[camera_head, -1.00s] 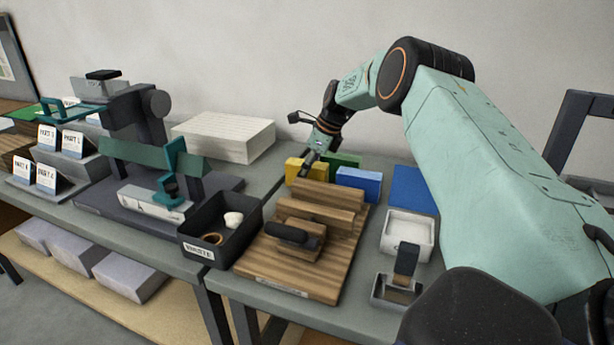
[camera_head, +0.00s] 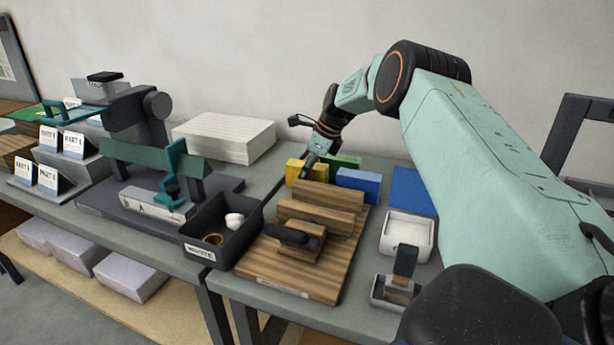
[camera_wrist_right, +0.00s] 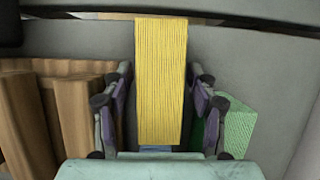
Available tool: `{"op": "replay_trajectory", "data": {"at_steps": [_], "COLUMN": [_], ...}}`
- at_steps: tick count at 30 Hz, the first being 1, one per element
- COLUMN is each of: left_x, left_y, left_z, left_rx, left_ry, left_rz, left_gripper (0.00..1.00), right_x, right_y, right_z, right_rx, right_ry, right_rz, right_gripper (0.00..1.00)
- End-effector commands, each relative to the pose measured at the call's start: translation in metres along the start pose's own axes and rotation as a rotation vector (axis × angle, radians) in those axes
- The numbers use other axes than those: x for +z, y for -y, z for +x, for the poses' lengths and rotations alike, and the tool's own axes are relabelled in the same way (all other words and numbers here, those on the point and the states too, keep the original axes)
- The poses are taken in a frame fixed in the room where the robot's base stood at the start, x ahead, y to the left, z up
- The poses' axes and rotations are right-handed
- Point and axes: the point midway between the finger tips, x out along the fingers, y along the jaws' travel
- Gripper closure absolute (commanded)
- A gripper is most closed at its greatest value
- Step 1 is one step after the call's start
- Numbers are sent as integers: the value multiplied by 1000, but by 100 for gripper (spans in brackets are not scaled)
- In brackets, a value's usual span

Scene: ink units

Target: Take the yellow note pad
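The yellow note pad (camera_head: 292,168) stands on edge behind the wooden rack at the far side of the table, partly hidden by my right gripper. My right gripper (camera_head: 307,167) points down at it. In the right wrist view the yellow pad (camera_wrist_right: 161,80) lies between the two fingers of my right gripper (camera_wrist_right: 160,75). The fingers are open, with a narrow gap showing on each side of the pad. A green pad (camera_head: 345,161) and a blue pad (camera_head: 358,184) stand to its right. My left gripper is not in view.
The wooden rack (camera_head: 262,262) stands in front of the pads. A black waste bin (camera_head: 196,248) is to its left, and a white tray (camera_head: 385,241) to its right. A dark stand with teal parts (camera_head: 150,157) and a white paper stack (camera_head: 225,140) are further left.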

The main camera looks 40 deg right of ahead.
Motion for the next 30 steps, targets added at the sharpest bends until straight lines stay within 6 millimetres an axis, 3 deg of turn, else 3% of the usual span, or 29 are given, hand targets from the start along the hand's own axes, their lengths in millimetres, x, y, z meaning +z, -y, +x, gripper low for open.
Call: {"op": "replay_trajectory", "data": {"at_steps": [19, 30], "left_x": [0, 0], "left_y": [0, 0], "left_z": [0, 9], "left_rx": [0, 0], "left_ry": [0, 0], "left_rz": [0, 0], "left_gripper": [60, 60], "right_x": [0, 2], "right_y": [0, 0], "right_z": [0, -3], "right_rx": [0, -1], "right_ry": [0, 4], "right_rz": [0, 1], "right_gripper": [100, 100]}}
